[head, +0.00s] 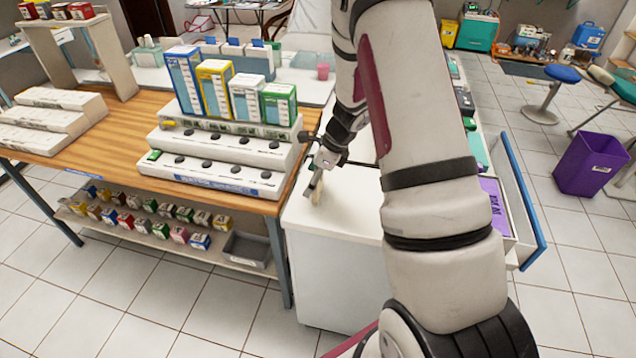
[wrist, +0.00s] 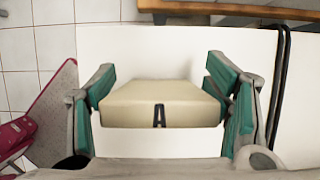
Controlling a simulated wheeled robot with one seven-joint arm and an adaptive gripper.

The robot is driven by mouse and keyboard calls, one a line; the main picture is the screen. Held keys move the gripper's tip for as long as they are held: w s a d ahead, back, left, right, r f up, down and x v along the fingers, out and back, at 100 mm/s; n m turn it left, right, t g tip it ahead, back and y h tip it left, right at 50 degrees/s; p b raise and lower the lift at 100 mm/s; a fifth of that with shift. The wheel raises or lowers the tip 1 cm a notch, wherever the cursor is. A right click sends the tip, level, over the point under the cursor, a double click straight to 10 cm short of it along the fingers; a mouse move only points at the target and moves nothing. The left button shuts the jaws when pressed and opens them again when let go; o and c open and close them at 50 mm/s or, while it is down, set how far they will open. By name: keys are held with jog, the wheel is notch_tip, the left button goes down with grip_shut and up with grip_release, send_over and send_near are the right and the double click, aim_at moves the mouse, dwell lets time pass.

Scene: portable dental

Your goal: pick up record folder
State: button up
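A beige, box-like folder marked with a black "A" (wrist: 160,104) lies between the fingers of my gripper (wrist: 160,85) in the wrist view. The green-padded fingers are wide apart, one at each side of it. The gaps at its sides are very small, and I cannot tell whether the pads touch it. In the head view my gripper (head: 318,172) is low over the white cabinet top (head: 350,208), pointing down. A small pale part of the folder (head: 316,193) shows below the fingers. My arm hides part of the cabinet top.
A wooden table (head: 112,135) with stepped white racks (head: 222,160) and coloured boxes stands left of the cabinet. An open blue-edged drawer (head: 522,195) juts out on the right. A purple bin (head: 590,165) stands farther right on tiled floor.

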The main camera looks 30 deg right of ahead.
jog(key=c, duration=0.6)
jog(key=shift+c, duration=0.2)
jog(key=shift+r, duration=0.1)
